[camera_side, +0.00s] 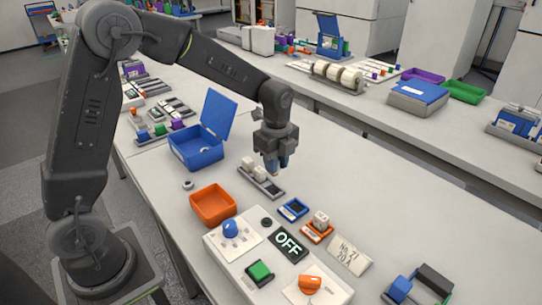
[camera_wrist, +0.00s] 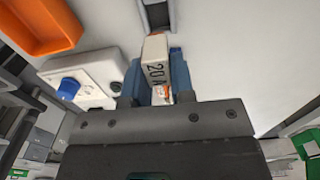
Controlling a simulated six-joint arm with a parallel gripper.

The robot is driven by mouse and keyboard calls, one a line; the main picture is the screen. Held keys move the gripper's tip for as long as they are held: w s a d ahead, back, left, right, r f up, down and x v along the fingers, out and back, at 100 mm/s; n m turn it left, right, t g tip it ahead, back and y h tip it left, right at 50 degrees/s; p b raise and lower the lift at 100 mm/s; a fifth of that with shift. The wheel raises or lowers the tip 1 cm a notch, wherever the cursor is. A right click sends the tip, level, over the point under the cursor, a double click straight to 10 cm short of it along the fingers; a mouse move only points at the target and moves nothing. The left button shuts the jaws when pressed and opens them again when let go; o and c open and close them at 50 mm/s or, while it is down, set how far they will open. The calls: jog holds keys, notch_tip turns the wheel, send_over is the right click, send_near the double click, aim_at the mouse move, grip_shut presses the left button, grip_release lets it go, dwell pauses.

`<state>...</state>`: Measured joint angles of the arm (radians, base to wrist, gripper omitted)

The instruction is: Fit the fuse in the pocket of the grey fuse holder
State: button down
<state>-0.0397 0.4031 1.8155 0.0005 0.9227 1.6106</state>
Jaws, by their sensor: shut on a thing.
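My gripper (camera_side: 277,166) hangs just above the right end of the grey fuse holder (camera_side: 276,193) in the side view. The holder is a long low strip with white blocks (camera_side: 248,164) standing in its left part; its right end looks dark and empty. In the wrist view my gripper (camera_wrist: 158,68) has its blue fingers shut on a white fuse (camera_wrist: 154,58) marked "20 A". The fuse is mostly hidden by the fingers in the side view. A grey strip shows beyond the fuse in the wrist view; I cannot tell if the fuse touches the holder.
A blue open-lidded box (camera_side: 195,150) and an orange bin (camera_side: 212,206) stand left. A control panel (camera_side: 232,258) with a blue knob and an "OFF" display (camera_side: 288,243) is in front. Small blue (camera_side: 293,209) and orange (camera_side: 316,233) holders lie nearby.

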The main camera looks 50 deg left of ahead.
jog(key=shift+f, duration=3.1)
jog(key=shift+f, duration=0.2)
jog(key=c, duration=0.9)
grip_release()
